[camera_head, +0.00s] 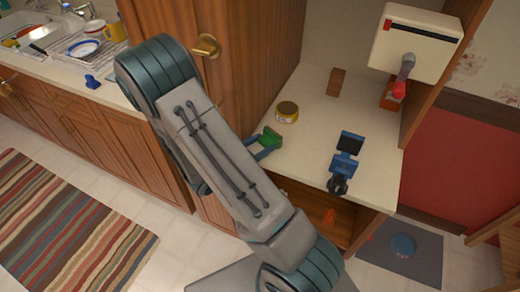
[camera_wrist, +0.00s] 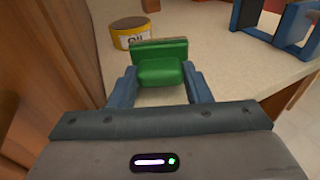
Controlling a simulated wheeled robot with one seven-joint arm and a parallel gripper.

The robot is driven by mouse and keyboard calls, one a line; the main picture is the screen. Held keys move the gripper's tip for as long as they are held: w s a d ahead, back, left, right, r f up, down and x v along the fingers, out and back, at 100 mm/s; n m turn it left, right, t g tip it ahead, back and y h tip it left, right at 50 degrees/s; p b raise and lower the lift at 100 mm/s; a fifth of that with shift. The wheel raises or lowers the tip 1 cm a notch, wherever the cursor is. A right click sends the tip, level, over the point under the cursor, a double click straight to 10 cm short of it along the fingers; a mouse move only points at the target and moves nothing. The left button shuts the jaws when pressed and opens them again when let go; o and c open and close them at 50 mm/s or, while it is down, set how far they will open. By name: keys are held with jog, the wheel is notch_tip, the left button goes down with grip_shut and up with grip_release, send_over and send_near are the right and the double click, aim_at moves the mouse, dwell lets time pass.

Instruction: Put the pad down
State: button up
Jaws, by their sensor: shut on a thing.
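The pad is a small green block with a thin brownish edge along its top. It shows in the head view (camera_head: 271,137) beyond my arm, at the left part of the pale counter (camera_head: 306,142). In the wrist view the pad (camera_wrist: 161,68) sits between my two blue fingers. My gripper (camera_head: 263,146) is shut on it, one finger on each side; the gripper also fills the lower part of the wrist view (camera_wrist: 160,85). The pad appears over the counter top; I cannot tell whether it touches the surface.
A yellow tin (camera_head: 287,112) stands just behind the pad. A wooden block (camera_head: 336,82), a blue stand (camera_head: 346,152) and a white box-like device (camera_head: 415,42) occupy the counter farther right. A wooden cabinet side (camera_head: 250,70) borders its left. Bare counter lies between tin and stand.

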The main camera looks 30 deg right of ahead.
jog(key=shift+w+a+f, duration=0.1)
jog(key=shift+w+f, duration=0.05)
jog(key=shift+f, duration=0.1)
jog(key=o, duration=0.6)
